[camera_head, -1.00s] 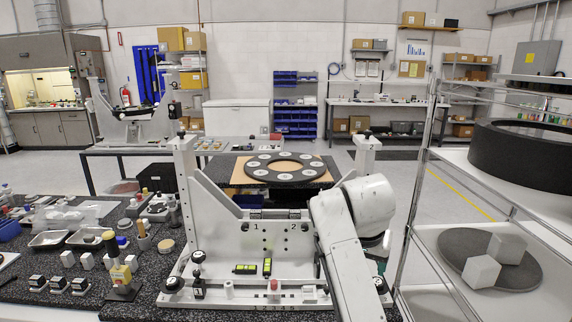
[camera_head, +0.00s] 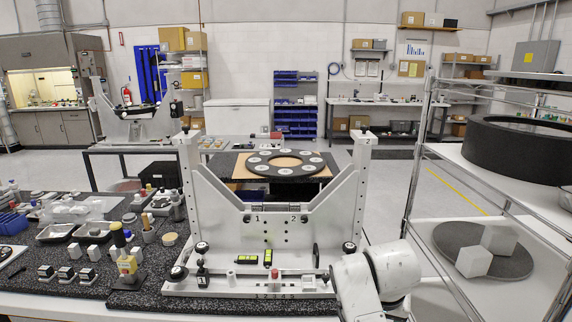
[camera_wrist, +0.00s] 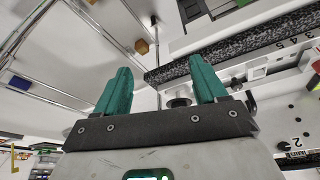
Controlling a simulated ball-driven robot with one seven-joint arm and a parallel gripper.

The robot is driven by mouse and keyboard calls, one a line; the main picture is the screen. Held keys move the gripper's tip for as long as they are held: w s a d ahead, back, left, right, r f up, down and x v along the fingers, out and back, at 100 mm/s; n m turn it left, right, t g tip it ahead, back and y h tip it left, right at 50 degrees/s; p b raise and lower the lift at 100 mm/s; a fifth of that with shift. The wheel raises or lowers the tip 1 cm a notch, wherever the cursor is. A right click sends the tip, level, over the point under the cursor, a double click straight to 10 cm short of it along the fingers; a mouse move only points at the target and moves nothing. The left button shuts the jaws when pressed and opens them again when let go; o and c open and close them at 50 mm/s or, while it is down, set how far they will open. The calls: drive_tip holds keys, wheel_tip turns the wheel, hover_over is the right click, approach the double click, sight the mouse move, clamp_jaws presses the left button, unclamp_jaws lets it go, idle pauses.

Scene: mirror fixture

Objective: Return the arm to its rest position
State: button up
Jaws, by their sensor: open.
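My arm (camera_head: 372,280) shows at the bottom right of the head view, low in front of the fixture's right end. My gripper (camera_wrist: 160,88) shows in the wrist view with its two teal fingers apart and nothing between them. In the head view the gripper is hidden. The white mirror fixture (camera_head: 335,215) stands on the dark speckled table, with the numbers 1 and 2 on its front plate. It also shows at the right of the wrist view (camera_wrist: 285,105), beside the gripper and apart from the fingers.
A wire-framed shelf rack (camera_head: 425,150) stands close on the right, holding a black ring (camera_head: 525,150) and a dark disc (camera_head: 455,245) with pale blocks. The dark table (camera_head: 60,285) at left is crowded with small parts. Open floor (camera_head: 440,195) lies behind the rack.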

drive_tip(key=s+d+f+n+g+b, duration=0.1)
drive_tip(key=s+d+f, duration=0.2)
drive_tip(key=s+f, duration=0.6)
drive_tip(key=s+d+f+n, duration=0.1)
drive_tip(key=s+d+f, duration=0.1)
drive_tip(key=s+f, duration=0.65)
drive_tip(key=s+d+n+g+y+b, duration=0.1)
drive_tip(key=s+d, duration=0.1)
drive_tip(key=s, duration=1.9)
drive_tip(key=shift+s+d+f, duration=0.15)
drive_tip(key=shift+s+d, duration=0.1)
drive_tip(key=shift+s, duration=0.1)
